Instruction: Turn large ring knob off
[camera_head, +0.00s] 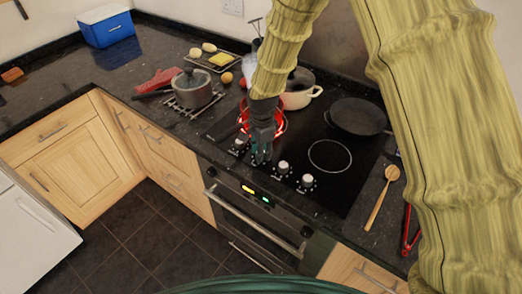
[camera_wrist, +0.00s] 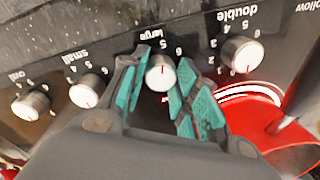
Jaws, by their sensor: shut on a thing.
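The large ring knob (camera_wrist: 160,73) is a silver-white knob with a red mark, under the label "large" on the black panel in the wrist view. My gripper (camera_wrist: 163,79) has its two teal-padded fingers on either side of this knob, shut on it. In the head view my gripper (camera_head: 261,156) reaches down to the front row of hob knobs and hides the large knob.
The double knob (camera_wrist: 242,54) and small knob (camera_wrist: 87,91) stand close on either side; the oven knob (camera_wrist: 31,105) is farther left. A red pan (camera_wrist: 280,150) sits close behind. A cream pot (camera_head: 297,98) and dark pan (camera_head: 357,117) stand on the hob.

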